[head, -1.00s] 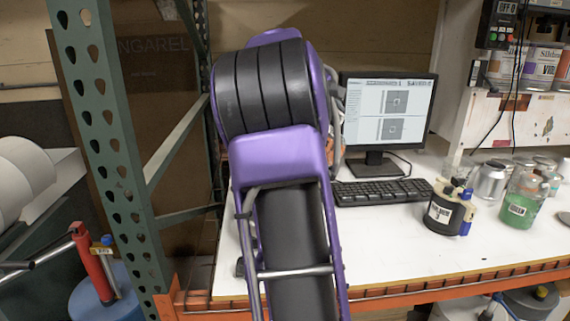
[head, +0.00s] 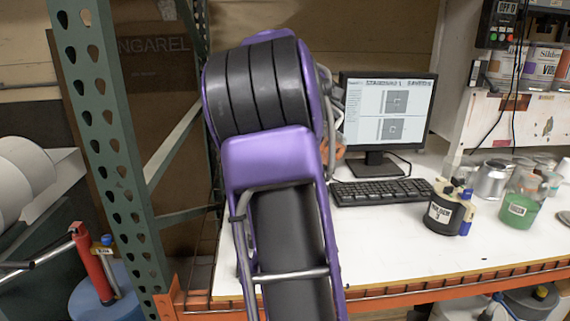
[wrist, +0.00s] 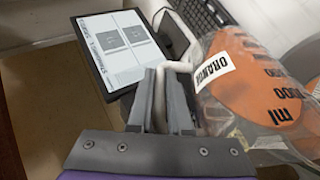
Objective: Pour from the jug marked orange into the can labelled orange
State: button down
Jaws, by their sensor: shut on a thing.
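The jug marked orange (wrist: 255,75) is clear, holds orange liquid and fills the right side of the wrist view. It looks strongly tilted there, with its white ORANGE label facing the camera. My gripper (wrist: 168,78) is shut on its pale handle (wrist: 190,85). In the head view a small orange patch of the jug (head: 340,151) shows beside my arm, which hides the rest and my gripper. Bare metal cans (head: 490,181) stand on the bench at right. I cannot make out which can is labelled orange.
A monitor (head: 387,110) and keyboard (head: 380,192) stand on the white bench (head: 400,250). A black container with a pale label (head: 446,212) and a jug of green liquid (head: 519,208) stand at right. A green rack post (head: 105,130) rises at left.

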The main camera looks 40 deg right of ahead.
jog(key=shift+w+a+r+h+b, duration=0.15)
jog(key=shift+a+r+h+b, duration=0.35)
jog(key=shift+b, duration=0.7)
dwell(2.8)
jog(key=shift+p, duration=0.4)
jog(key=shift+s+d+r+p, duration=0.2)
jog(key=shift+d+p, duration=0.1)
jog(key=shift+p, duration=0.6)
jog(key=shift+s+d+f+y, duration=0.1)
jog(key=shift+d+f+y, duration=0.65)
jog(key=shift+f+y, duration=0.35)
jog(key=shift+y, duration=0.2)
jog(key=shift+s+d+f+m+t+y, duration=0.4)
jog(key=shift+d+f+y, duration=1.5)
jog(key=shift+f, duration=1.95)
jog(key=shift+s+d+f+m+t+y, duration=0.15)
jog(key=shift+d+f+m+t+y, duration=0.3)
jog(key=shift+d+f+y, duration=1.8)
jog(key=shift+a+r+y, duration=0.25)
jog(key=shift+a+r, duration=0.65)
